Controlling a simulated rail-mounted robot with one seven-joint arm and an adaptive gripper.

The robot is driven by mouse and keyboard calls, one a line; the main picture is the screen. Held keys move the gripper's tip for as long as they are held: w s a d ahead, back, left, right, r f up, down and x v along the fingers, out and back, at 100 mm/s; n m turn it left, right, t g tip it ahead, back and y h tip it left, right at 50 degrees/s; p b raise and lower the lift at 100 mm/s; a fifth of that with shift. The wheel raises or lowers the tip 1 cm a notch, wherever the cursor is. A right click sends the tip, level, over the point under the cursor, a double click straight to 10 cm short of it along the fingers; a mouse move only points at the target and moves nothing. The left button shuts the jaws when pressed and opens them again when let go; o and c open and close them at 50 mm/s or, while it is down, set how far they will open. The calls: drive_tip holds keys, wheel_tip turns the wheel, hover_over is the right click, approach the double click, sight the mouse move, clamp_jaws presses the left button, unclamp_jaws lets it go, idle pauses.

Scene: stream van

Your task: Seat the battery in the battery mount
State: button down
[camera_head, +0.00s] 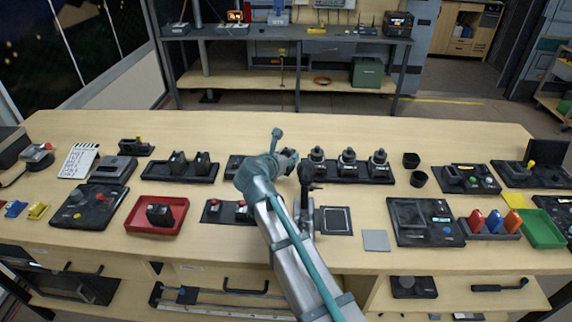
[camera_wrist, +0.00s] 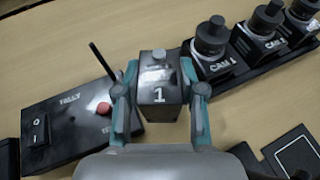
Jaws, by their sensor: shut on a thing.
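A dark block marked "1" with a grey knob on top, which I take for the battery (camera_wrist: 160,82), is between the two teal fingers of my gripper (camera_wrist: 160,94) in the wrist view. My gripper is shut on it, one finger on each side. In the head view my gripper (camera_head: 285,165) is over the table's middle, left of the camera row, and hides most of the battery. Two similar dark blocks (camera_head: 190,162) stand in a rack to the left, and another (camera_head: 160,214) is in a red tray. I cannot tell which fixture is the battery mount.
The row of "CAM" units (camera_head: 348,165) is close right. A dark framed plate (camera_head: 335,220) lies in front. Bare wood lies behind the row.

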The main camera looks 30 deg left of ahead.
drive_tip(key=shift+f, duration=1.65)
drive_tip(key=shift+f, duration=0.15)
drive_tip(key=c, duration=0.7)
unclamp_jaws()
drive_tip(key=shift+s, duration=0.15)
drive_tip(key=b+v, duration=0.1)
drive_tip(key=v, duration=0.9)
drive_tip(key=shift+s, duration=0.3)
drive_tip(key=shift+o, duration=0.5)
drive_tip(key=shift+s+d+r, duration=0.15)
drive_tip(key=shift+s+r, duration=0.3)
drive_tip(key=shift+s, duration=0.05)
